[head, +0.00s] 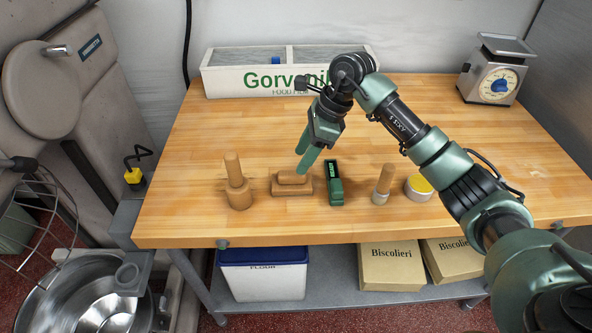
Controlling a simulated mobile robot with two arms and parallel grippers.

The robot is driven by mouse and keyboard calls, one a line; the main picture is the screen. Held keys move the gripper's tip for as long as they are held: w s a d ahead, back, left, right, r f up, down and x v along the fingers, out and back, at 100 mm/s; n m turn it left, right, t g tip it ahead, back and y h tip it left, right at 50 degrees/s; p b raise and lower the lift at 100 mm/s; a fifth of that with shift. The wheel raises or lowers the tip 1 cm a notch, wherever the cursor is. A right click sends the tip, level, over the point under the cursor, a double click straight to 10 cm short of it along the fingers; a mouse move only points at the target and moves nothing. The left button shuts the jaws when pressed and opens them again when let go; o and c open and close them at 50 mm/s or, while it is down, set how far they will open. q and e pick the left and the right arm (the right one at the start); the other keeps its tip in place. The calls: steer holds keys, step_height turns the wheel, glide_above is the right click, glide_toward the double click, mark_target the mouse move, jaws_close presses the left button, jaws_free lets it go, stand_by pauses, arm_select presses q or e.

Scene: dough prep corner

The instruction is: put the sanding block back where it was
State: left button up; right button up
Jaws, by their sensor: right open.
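The sanding block appears to be the low wooden block with a raised grip (292,187), standing on the wooden table near its front edge. My right gripper (301,161) is open, with its green fingers pointing down just above and behind this block. The nearer fingertip overlaps the block's top edge in the picture; I cannot tell whether it touches. Nothing shows between the fingers. My left gripper is not in view.
A wooden pestle-like tool (237,187) stands left of the block. A green tool (334,190), a short brush (382,188) and a yellow-lidded tin (418,190) stand to its right. A white planter-like box (235,82) and a scale (492,82) stand behind. The left tabletop is clear.

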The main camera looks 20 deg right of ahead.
steer(key=b+v, duration=0.1)
steer(key=v, duration=0.4)
steer(key=shift+s+d+r, duration=0.1)
steer(key=shift+d+r, duration=0.05)
steer(key=shift+r, duration=0.25)
steer(key=shift+f, duration=0.1)
